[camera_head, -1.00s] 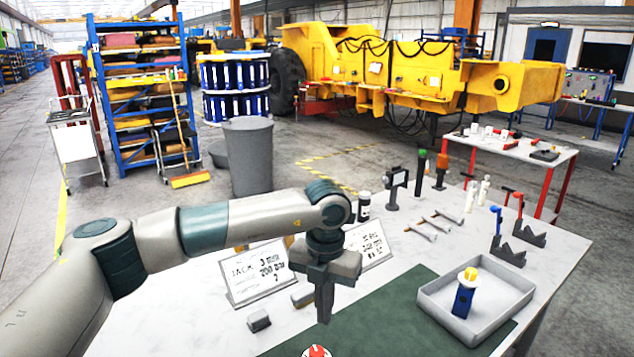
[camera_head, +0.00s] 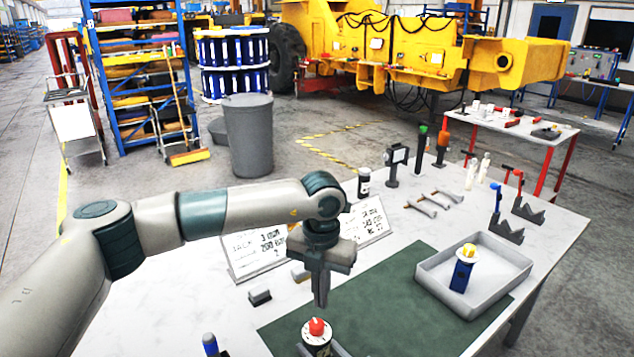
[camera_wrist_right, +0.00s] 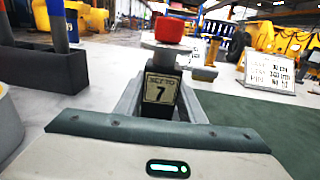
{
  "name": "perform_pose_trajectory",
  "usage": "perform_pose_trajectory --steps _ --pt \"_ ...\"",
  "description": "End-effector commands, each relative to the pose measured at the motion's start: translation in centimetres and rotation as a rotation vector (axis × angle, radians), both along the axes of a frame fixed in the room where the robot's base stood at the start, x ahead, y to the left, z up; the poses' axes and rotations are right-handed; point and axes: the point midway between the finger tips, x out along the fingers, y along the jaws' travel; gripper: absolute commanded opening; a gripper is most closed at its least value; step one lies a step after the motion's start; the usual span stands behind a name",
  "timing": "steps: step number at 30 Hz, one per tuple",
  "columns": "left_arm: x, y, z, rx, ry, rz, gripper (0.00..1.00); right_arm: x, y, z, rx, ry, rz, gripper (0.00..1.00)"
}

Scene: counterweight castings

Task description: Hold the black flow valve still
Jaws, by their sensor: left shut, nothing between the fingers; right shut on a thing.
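The black flow valve (camera_head: 316,343) with a pale top ring and a red knob stands at the bottom edge of the head view. In the right wrist view the valve (camera_wrist_right: 160,90) is upright, with a plate marked 7 and the red knob on top. My right gripper (camera_wrist_right: 160,108) is shut on its black body, one finger on each side. The valve's base is hidden. My left gripper (camera_head: 321,302) is shut and empty, pointing down just above the red knob in the head view. I cannot tell whether it touches the knob.
A grey tray (camera_head: 428,283) holding a blue valve with a yellow knob (camera_head: 462,272) stands at right on the green mat (camera_head: 390,320). Written signs (camera_head: 256,252) stand behind my left gripper. A small grey block (camera_head: 260,297) lies left of it. Dark V-blocks (camera_head: 507,232) stand at the far right.

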Motion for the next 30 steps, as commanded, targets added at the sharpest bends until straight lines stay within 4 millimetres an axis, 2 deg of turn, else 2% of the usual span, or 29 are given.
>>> perform_pose_trajectory --steps 6,12,30 --pt "0.0 0.0 -2.2 0.000 0.001 0.000 0.00 0.0 0.0 0.0 -0.001 -0.001 0.000 0.00" --pt "0.0 0.0 -3.2 0.000 0.000 0.000 0.00 0.0 0.0 0.0 -0.001 -0.001 0.000 0.00" --pt "-0.1 0.0 -3.3 0.000 -0.001 -0.001 0.00 0.0 0.0 0.0 0.000 0.000 0.000 0.00"
